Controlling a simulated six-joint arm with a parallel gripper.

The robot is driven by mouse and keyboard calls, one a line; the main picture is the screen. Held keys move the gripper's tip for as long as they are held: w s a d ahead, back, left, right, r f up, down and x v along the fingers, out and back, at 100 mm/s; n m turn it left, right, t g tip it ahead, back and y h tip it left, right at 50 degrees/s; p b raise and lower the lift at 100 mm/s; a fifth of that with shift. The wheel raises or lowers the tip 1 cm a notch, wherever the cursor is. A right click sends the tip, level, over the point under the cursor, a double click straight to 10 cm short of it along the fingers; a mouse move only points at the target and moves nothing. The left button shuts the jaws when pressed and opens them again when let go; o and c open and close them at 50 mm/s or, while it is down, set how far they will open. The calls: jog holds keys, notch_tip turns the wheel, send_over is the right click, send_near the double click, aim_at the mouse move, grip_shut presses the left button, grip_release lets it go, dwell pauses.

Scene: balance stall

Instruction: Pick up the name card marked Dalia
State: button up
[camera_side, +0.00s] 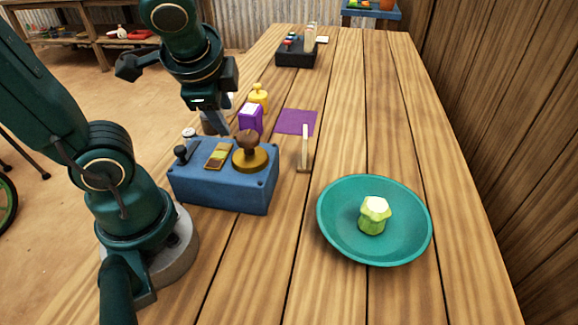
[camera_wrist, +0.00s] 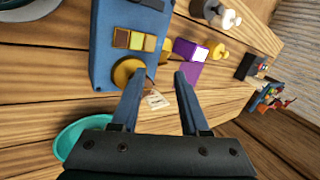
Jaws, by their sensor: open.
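A small pale card (camera_wrist: 157,99) stands in the wrist view with marks on its face too small to read. In the side view the card (camera_side: 305,140) is seen nearly edge-on, upright in a wooden base (camera_side: 304,168) on the table, right of the blue box. My gripper (camera_side: 215,122) is open and empty, above the table behind the blue box in the side view. In the wrist view the card appears between the fingers of my gripper (camera_wrist: 160,78), but in the side view they are well apart from it.
The blue box (camera_side: 222,195) with a knob and lever stands left of the card. A purple box (camera_side: 251,119), yellow object (camera_side: 259,97) and purple mat (camera_side: 295,121) lie behind. A teal dish (camera_side: 335,230) holds a green item (camera_side: 374,215). A black organiser (camera_side: 296,57) stands far back.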

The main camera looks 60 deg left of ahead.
aim_at(305, 137)
jog(key=w+a+m+y, duration=0.1)
jog(key=m, duration=0.1)
jog(key=w+a+m+y, duration=0.1)
jog(key=w, duration=0.1)
jog(key=w+a+m+y, duration=0.1)
jog(key=m, duration=0.1)
jog(key=shift+w+a+f+m, duration=0.1)
jog(key=shift+w+f+m, duration=0.15)
jog(key=shift+w+m, duration=0.1)
jog(key=w+d+f+m+t+y, duration=0.1)
jog(key=w+f+m, duration=0.2)
jog(key=m, duration=0.1)
jog(key=w+d+f+m+t+y, duration=0.1)
jog(key=w+d+f+m+t, duration=0.1)
jog(key=w+f+m, duration=0.1)
jog(key=w+d+f+m+t, duration=0.1)
jog(key=w+d+f+m, duration=0.1)
jog(key=m, duration=0.4)
jog(key=shift+w+d+f+y, duration=0.15)
jog(key=shift+w+f+y, duration=0.1)
jog(key=shift+w, duration=0.25)
jog(key=shift+w+d+f+y, duration=0.15)
jog(key=shift+w+f, duration=0.1)
jog(key=shift+w, duration=0.25)
jog(key=shift+f, duration=0.2)
jog(key=shift+x, duration=2.4)
jog(key=shift+w+r, duration=0.1)
grip_shut()
